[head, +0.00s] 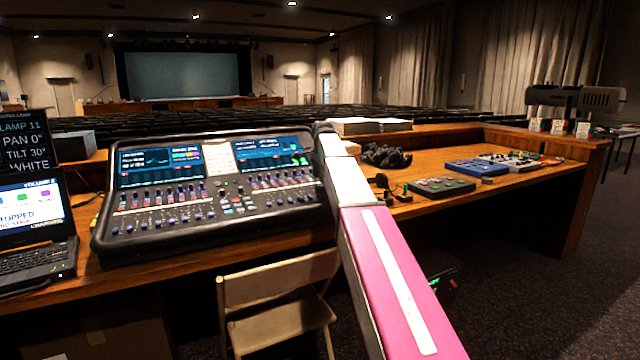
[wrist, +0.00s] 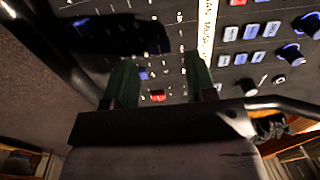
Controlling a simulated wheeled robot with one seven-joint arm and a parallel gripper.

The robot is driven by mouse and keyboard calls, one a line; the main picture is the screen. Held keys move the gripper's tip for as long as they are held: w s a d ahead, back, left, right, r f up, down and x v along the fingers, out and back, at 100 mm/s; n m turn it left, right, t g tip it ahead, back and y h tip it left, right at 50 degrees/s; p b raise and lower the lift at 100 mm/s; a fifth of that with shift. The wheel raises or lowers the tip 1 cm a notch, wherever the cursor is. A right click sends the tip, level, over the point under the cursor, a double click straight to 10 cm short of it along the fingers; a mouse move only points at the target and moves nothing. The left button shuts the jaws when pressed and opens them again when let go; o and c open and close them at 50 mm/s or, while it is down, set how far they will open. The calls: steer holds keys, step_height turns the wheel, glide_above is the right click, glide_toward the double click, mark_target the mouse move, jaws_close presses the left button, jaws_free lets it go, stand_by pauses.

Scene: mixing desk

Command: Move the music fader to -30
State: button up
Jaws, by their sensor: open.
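The mixing desk (head: 215,190) stands on the wooden table in the head view, with rows of fader caps below its screens. In the wrist view, the dark panel (wrist: 235,75) lies close ahead of my gripper (wrist: 160,64). The two green fingers are apart, with nothing seen held between them. In the head view my arm hides the gripper.
A laptop (head: 35,225) sits left of the desk. Headphones (head: 386,155), a green control box (head: 440,187) and a blue box (head: 475,167) lie to the right. A folding chair (head: 278,290) stands in front. Lit buttons and blue-ringed knobs (wrist: 291,52) fill the panel's right.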

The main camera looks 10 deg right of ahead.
mark_target(320, 185)
steer(key=shift+w+f, duration=0.1)
steer(key=shift+f, duration=1.45)
jaws_close()
steer(key=s, duration=0.1)
steer(key=s+d, duration=0.1)
steer(key=s, duration=0.3)
steer(key=shift+s+d+f, duration=0.1)
steer(key=shift+d+f, duration=0.15)
jaws_free()
steer(key=shift+r, duration=0.1)
